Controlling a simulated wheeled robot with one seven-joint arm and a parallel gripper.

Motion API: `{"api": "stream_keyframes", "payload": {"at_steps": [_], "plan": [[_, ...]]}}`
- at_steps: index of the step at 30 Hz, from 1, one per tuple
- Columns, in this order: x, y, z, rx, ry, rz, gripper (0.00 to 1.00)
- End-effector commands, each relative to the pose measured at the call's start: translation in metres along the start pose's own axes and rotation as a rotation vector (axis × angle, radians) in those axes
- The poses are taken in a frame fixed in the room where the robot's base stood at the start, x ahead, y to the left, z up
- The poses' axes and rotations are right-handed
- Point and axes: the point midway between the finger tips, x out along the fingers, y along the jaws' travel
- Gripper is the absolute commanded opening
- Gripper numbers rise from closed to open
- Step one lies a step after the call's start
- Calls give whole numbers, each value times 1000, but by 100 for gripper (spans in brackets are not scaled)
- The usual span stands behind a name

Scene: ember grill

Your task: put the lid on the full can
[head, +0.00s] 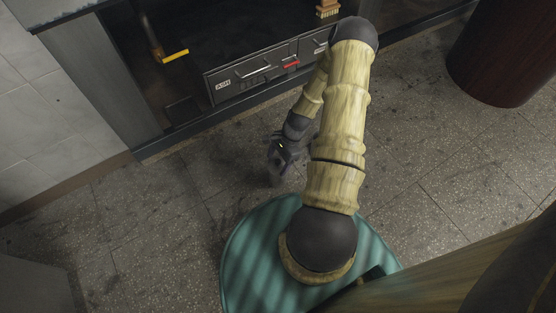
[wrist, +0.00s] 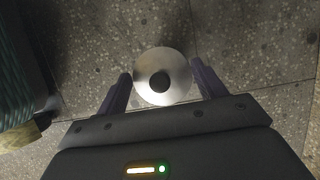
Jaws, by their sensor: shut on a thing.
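My gripper (wrist: 161,78) is shut on a round silver lid (wrist: 147,63) with a dark knob at its middle. One finger stands at each side of the lid in the wrist view, and the speckled floor shows beyond it. In the head view my gripper (head: 281,160) hangs over the floor in front of the grill; the lid cannot be made out clearly there. I cannot make out the full can in either view.
The grill unit has a drawer marked ASH (head: 224,88), a second drawer (head: 315,50), and a yellow-handled lever (head: 175,56). A brush (head: 327,9) is at the top. A dark red-brown cylinder (head: 500,55) stands at the right. The tiled floor (head: 150,220) at the left is clear.

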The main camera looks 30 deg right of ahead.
Motion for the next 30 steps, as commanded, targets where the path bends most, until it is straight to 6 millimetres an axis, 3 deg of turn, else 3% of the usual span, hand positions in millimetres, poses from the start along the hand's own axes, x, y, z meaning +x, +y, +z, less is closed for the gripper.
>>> {"api": "stream_keyframes", "payload": {"at_steps": [27, 28, 30], "plan": [[0, 0, 0, 0, 0, 0, 48], [0, 0, 0, 0, 0, 0, 75], [0, 0, 0, 0, 0, 0, 89]]}}
